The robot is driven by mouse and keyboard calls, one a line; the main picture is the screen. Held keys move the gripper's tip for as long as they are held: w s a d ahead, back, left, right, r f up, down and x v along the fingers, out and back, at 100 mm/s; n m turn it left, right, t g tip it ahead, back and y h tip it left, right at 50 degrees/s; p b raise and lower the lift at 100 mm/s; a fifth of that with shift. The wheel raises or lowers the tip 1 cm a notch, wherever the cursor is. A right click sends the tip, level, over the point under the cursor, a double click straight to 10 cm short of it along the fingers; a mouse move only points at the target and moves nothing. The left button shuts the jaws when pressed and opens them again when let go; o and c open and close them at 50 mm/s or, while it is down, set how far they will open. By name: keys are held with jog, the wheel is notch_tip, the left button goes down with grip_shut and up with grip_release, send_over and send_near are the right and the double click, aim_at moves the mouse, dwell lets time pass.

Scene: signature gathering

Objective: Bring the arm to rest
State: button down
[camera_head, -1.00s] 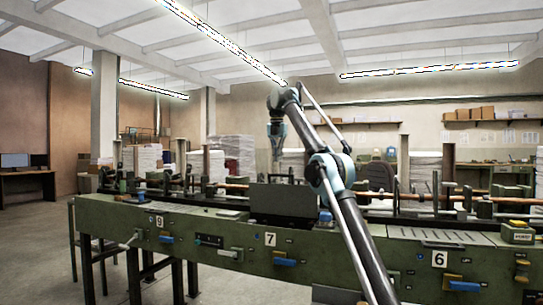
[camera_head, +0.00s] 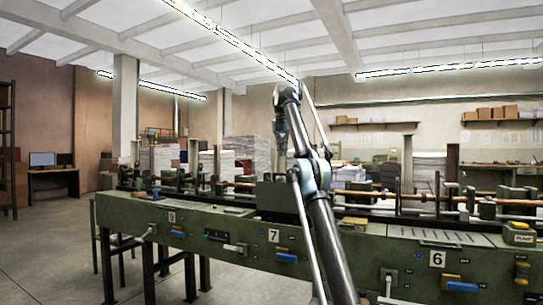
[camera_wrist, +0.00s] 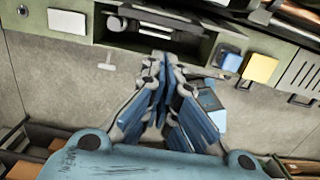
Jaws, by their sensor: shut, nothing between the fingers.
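My gripper (camera_wrist: 160,65) shows in the wrist view with its blue-grey fingers together and nothing between them. It points toward the front of the green machine (camera_wrist: 215,22). In the head view my arm rises from the lower middle, bends at a light-blue joint, and goes up in front of the machine (camera_head: 330,236). Its far end hangs down near the grey box of the machine, and the fingers (camera_head: 281,160) are too small there to read clearly.
The long green machine with number plates 9, 7 and 6 crosses the view. A desk with monitors (camera_head: 50,180) stands far left. Open floor (camera_head: 45,245) lies at the left.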

jog(key=shift+r, duration=0.1)
jog(key=shift+s, duration=0.1)
jog(key=s+d+f+m, duration=0.3)
jog(key=s+m, duration=0.2)
jog(key=s, duration=0.3)
jog(key=s+d+f+m, duration=0.3)
jog(key=s+m, duration=0.3)
jog(key=s, duration=0.3)
jog(key=s+d+f+m, duration=0.3)
jog(key=s+f+m, duration=0.15)
jog(key=s, duration=0.35)
jog(key=s+d+f+m, duration=0.2)
jog(key=s+f+m, duration=0.5)
jog(key=s+f, duration=0.8)
jog(key=s+d+f+m+t, duration=0.1)
jog(key=s+f+m, duration=0.7)
jog(key=s+f, duration=0.8)
notch_tip(320, 180, down, 8)
jog(key=shift+s+d+f+t, duration=0.1)
jog(key=shift+s+d+t, duration=0.2)
jog(key=shift+d, duration=0.3)
